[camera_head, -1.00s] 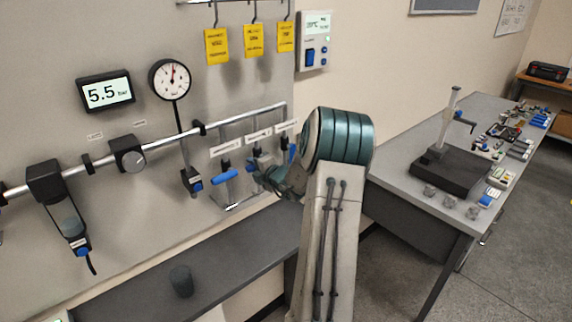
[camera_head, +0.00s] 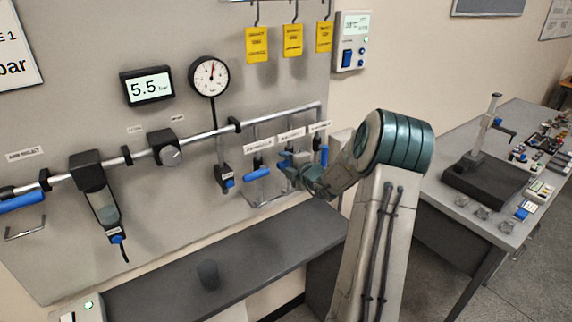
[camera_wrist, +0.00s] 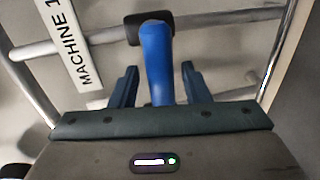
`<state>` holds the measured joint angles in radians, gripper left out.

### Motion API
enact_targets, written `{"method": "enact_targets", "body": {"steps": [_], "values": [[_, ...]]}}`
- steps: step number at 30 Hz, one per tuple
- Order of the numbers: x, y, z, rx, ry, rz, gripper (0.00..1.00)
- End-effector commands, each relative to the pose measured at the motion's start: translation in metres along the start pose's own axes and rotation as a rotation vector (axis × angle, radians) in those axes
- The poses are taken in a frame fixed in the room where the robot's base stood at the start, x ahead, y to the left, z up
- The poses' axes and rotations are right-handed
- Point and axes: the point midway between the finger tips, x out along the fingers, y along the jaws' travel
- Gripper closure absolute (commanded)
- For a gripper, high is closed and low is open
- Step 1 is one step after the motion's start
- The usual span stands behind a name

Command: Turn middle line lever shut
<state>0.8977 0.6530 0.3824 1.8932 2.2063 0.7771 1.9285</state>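The middle line's blue lever (camera_wrist: 157,62) shows in the wrist view, its handle running from a dark valve body down between my fingers. My gripper (camera_wrist: 157,88) is open, one finger on each side of the handle with gaps visible. In the head view my gripper (camera_head: 284,160) is at the middle drop line and mostly hides its lever. The middle line's label (camera_head: 291,135) is above it. The left line's blue lever (camera_head: 257,174) lies crosswise. The right line's blue lever (camera_head: 324,155) stands upright.
The main pipe (camera_head: 215,132) runs along the panel above the drop lines. A gauge (camera_head: 209,76) and a display reading 5.5 bar (camera_head: 148,87) are on the panel. A dark shelf (camera_head: 250,250) below carries a small dark cup (camera_head: 208,274). A workbench (camera_head: 500,219) stands at right.

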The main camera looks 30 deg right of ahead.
Motion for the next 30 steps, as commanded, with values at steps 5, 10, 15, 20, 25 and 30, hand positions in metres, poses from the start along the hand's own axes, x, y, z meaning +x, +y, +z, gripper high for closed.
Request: {"method": "enact_targets", "body": {"steps": [5, 10, 15, 20, 25, 30], "values": [[0.0, 0.0, 0.0, -0.001, 0.0, -0.001, 0.58], [-0.005, -0.001, 0.0, -0.002, 0.0, -0.001, 0.58], [-0.026, -0.002, 0.001, -0.003, -0.002, -0.001, 0.58], [-0.059, -0.003, 0.001, -0.003, -0.003, -0.002, 0.58], [-0.094, -0.002, 0.001, -0.004, -0.004, -0.001, 0.58], [-0.121, -0.001, 0.001, -0.002, -0.003, 0.0, 0.58]]}}
